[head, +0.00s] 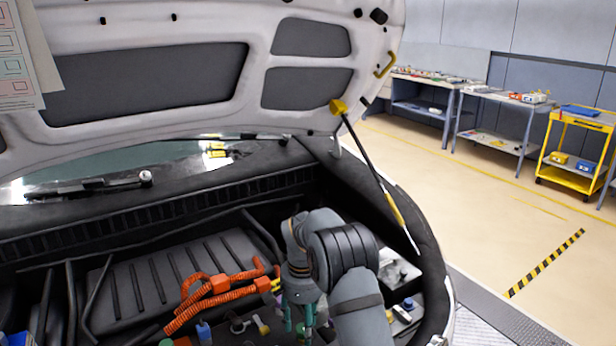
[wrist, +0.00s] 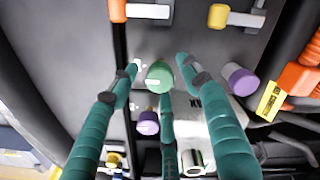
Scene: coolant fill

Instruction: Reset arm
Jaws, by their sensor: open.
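My gripper (head: 298,318) is low in the engine bay in the head view, pointing down, its tips partly hidden. In the wrist view my gripper (wrist: 159,66) has its teal fingers spread apart. A green round cap (wrist: 160,76) lies between the fingertips in that picture; I see no finger closed on it, and the distance to it is hard to tell. Purple caps sit below it (wrist: 148,123) and to its right (wrist: 240,79).
The raised hood (head: 200,110) is over the bay, with a prop strut (head: 372,165) on the right. Orange hoses (head: 215,288) run left of my gripper. Workbenches (head: 500,97) and a yellow cart (head: 575,140) stand far right, with open floor before them.

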